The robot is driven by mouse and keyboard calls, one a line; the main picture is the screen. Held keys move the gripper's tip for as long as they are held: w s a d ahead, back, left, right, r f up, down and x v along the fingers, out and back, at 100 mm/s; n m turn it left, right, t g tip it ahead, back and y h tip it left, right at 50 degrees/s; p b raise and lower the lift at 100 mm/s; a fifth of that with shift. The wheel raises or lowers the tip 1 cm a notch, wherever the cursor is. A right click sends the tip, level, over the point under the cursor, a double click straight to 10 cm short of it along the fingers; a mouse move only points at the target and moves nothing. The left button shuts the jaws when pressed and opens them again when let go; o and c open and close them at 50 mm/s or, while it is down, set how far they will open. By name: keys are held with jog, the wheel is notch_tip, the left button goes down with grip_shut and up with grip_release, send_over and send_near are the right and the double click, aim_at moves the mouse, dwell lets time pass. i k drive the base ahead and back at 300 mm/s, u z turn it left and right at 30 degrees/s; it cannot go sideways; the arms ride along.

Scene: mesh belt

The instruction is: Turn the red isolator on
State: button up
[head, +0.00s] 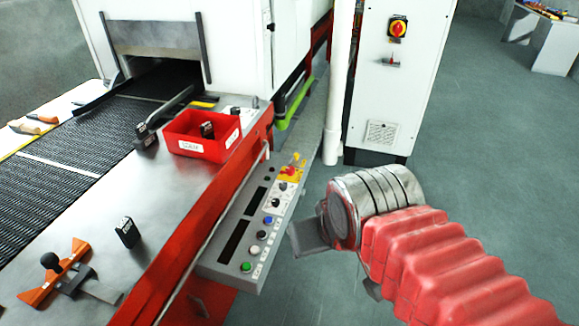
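My gripper (308,238) is in front of the machine, to the right of the button panel and well below the isolator in the picture. A grey flat finger points to the left. The wrist hides the rest of the gripper, so its opening does not show.
A grey control panel (250,215) carries several buttons and a red knob on yellow (289,171). A red bin (203,135) and an orange-handled tool (52,275) lie on the metal table. A white vertical pipe (338,80) stands left of the cabinet. Floor right of the cabinet is clear.

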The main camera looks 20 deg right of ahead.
aim_at(291, 170)
jog(key=z, duration=0.05)
jog(key=i, duration=1)
jog(key=u, duration=0.05)
